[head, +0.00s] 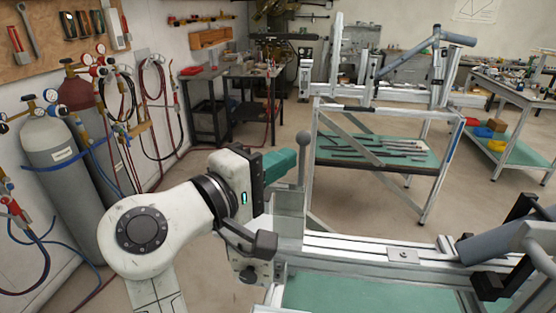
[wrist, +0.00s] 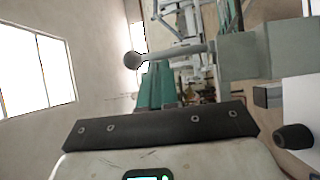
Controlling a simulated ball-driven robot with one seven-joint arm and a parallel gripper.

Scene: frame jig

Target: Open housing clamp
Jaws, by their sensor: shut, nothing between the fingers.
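The housing clamp shows as a grey lever with a round ball knob (head: 303,142), standing upright above a pale metal block (head: 290,205) on the jig rail. The wrist view shows the same ball knob (wrist: 133,61) and its lever running right to a grey block (wrist: 245,56). My gripper (head: 292,159) has teal fingers, shut and empty, pointing at the lever from the left just below the knob. In the wrist view the fingertips (wrist: 158,68) lie close to the knob and lever. I cannot tell whether they touch.
The jig's aluminium rail (head: 350,247) runs right from the clamp, with a grey tube (head: 495,243) in black holders at the right. Behind stands a frame table (head: 385,150) holding several rods. Gas cylinders (head: 62,165) with hoses stand at left. Floor between is clear.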

